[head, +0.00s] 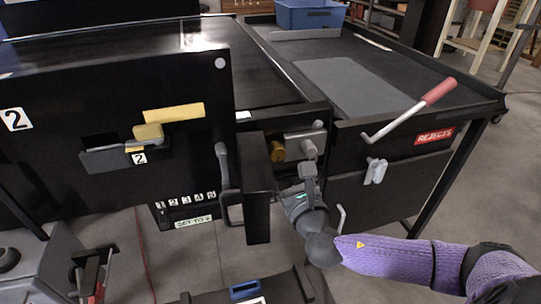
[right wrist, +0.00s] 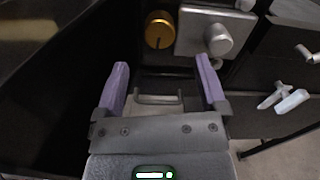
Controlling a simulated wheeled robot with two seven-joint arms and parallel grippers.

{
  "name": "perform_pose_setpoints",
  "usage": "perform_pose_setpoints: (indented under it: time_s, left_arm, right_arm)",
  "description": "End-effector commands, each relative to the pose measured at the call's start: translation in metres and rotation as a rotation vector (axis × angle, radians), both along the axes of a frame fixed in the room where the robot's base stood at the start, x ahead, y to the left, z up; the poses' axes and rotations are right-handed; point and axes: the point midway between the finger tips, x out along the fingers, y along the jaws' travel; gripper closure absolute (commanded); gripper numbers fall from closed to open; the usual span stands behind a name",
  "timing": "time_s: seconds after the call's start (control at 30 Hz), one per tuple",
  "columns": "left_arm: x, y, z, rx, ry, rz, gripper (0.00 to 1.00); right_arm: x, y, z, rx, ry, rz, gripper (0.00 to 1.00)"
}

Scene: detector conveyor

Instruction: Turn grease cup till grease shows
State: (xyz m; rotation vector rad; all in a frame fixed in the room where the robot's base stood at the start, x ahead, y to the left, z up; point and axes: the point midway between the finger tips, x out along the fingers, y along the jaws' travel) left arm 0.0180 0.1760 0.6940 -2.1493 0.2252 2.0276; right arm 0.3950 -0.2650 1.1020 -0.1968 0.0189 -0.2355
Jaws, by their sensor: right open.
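A round brass cup (head: 277,151), which I take for the grease cup, sits in the open recess behind the dark door. It also shows in the right wrist view (right wrist: 159,30), with a dark mark on its face. I cannot make out any grease. Beside it, to the right, is a silver block with a round knob (right wrist: 219,42). My right gripper (right wrist: 162,72) is open and empty, its purple fingers apart and pointing toward the recess, short of the cup. In the head view my right gripper (head: 306,175) is partly in front of the recess. My left gripper is not in view.
The open dark door (head: 257,190) stands just left of my right gripper. A red-handled crank (head: 410,110) juts out at the right, above a REJECTS label (head: 434,136). A white latch (head: 375,171) is on the right panel. A blue bin (head: 309,15) stands at the back.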

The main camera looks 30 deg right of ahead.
Motion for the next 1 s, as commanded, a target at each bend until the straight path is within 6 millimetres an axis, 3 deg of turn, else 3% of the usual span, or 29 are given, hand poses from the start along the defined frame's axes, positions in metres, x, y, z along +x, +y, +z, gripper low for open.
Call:
perform_pose_setpoints:
  time_s: [0.1,0.23,0.63,1.0]
  left_arm:
    - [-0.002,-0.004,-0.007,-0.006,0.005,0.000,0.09]
    - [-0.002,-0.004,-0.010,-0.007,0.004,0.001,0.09]
    - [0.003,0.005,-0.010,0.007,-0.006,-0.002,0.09]
    - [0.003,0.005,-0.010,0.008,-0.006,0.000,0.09]
  right_arm:
    - [0.029,-0.007,-0.002,0.004,-0.002,-0.003,0.09]
    - [0.050,-0.012,-0.002,0.005,0.000,-0.002,0.09]
    - [0.062,-0.015,-0.001,0.006,0.003,-0.001,0.09]
    - [0.062,-0.015,-0.001,0.006,0.004,-0.001,0.87]
